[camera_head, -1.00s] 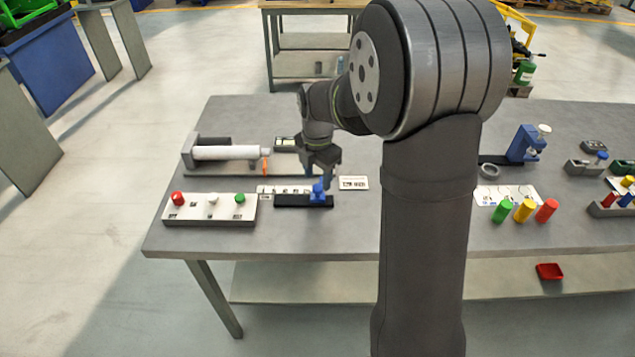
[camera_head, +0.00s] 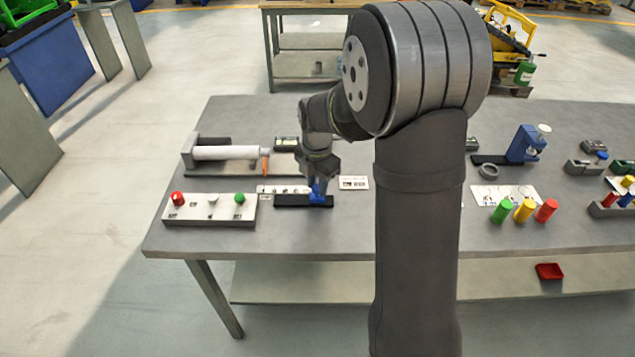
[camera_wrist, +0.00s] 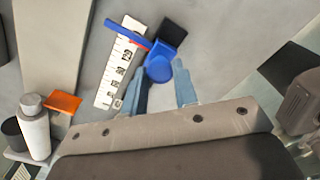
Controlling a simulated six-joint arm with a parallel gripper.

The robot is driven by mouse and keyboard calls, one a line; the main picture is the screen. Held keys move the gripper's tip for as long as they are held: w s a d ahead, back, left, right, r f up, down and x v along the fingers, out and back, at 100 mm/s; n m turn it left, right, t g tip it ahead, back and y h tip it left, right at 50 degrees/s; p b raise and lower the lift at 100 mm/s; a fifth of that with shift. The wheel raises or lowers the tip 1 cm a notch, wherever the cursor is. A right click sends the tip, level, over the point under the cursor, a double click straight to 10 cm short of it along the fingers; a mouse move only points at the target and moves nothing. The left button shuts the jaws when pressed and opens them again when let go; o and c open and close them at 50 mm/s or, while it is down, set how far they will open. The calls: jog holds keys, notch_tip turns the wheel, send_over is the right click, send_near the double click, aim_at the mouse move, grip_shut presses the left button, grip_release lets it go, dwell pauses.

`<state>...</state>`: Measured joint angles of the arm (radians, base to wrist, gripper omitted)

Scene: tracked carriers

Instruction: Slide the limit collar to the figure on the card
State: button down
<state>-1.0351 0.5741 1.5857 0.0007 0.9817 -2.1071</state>
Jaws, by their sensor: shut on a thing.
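The blue limit collar (camera_head: 319,199) sits near the right end of a black rail (camera_head: 290,201). In the wrist view the collar (camera_wrist: 171,35) has a round knob and a blue arm reaching across the white scale strip (camera_wrist: 117,75). A red mark shows beside that arm, near the strip's end; its figures are too small to read surely. The strip (camera_head: 280,189) lies behind the rail in the head view. The white card (camera_head: 353,183) lies right of the collar, its figure unreadable. My gripper (camera_head: 318,183) is down at the collar, shut on its knob.
A white button box (camera_head: 209,212) with red, white and green knobs stands left of the rail. A white cylinder in a grey fixture (camera_head: 226,153) lies behind. Green, yellow and red pegs (camera_head: 525,210) stand to the right. The bench front is clear.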

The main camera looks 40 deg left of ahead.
jog(key=shift+s+a, duration=1.05)
jog(key=c, duration=1.1)
grip_release()
jog(key=shift+c, duration=0.2)
notch_tip(320, 180, up, 17)
jog(key=shift+r, duration=0.2)
